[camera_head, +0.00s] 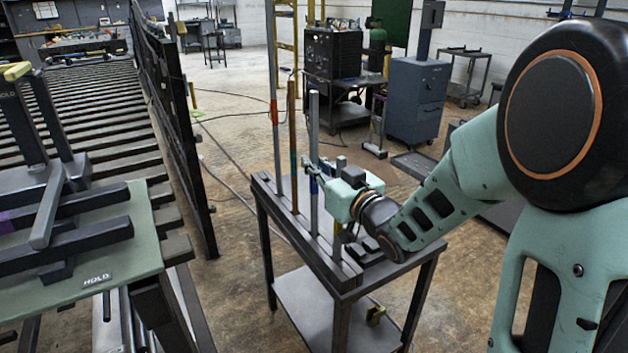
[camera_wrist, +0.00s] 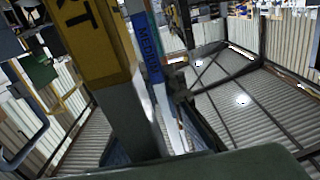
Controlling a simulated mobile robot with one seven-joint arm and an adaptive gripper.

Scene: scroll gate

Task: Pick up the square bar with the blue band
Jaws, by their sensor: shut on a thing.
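The square bar with the blue band (camera_head: 314,130) stands upright on a small dark table. My gripper (camera_head: 314,178) reaches it from the right, and its fingers are shut on the bar near the blue band. The exact contact is partly hidden. The bar looks upright; I cannot tell whether its foot is still seated.
A thick bar with a yellow band (camera_wrist: 88,38) stands close in the wrist view. Left of the blue-banded bar stand a brown bar (camera_head: 292,120) and a taller grey bar with an orange band (camera_head: 273,110). A dark fence (camera_head: 180,120) and a roller conveyor (camera_head: 90,120) lie left.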

